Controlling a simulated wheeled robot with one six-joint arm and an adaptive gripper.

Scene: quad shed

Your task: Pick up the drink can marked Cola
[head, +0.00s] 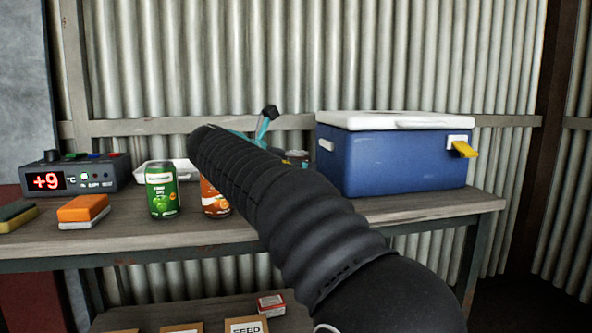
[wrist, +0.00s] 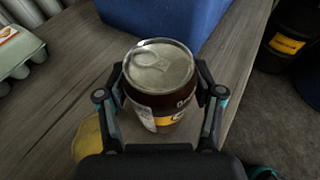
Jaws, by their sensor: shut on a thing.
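In the wrist view, a dark brown can (wrist: 158,88) with a silver top and a yellow band stands upright between the fingers of my gripper (wrist: 162,95). The fingers are shut on its sides. Its lettering is turned partly away, so I cannot read the full name. In the head view, my arm covers most of this can; a bit of its top and side (head: 297,156) shows beside the cooler. A green can (head: 162,190) with apples and an orange can (head: 213,197), partly behind my arm, stand on the bench (head: 130,232) to the left.
A blue cooler (head: 390,160) with a white lid stands close behind the held can. A display box (head: 75,175), an orange-and-white block (head: 83,211) and a sponge (head: 15,216) are at the left. An egg carton (wrist: 20,55) and dark barrels (wrist: 285,42) show in the wrist view.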

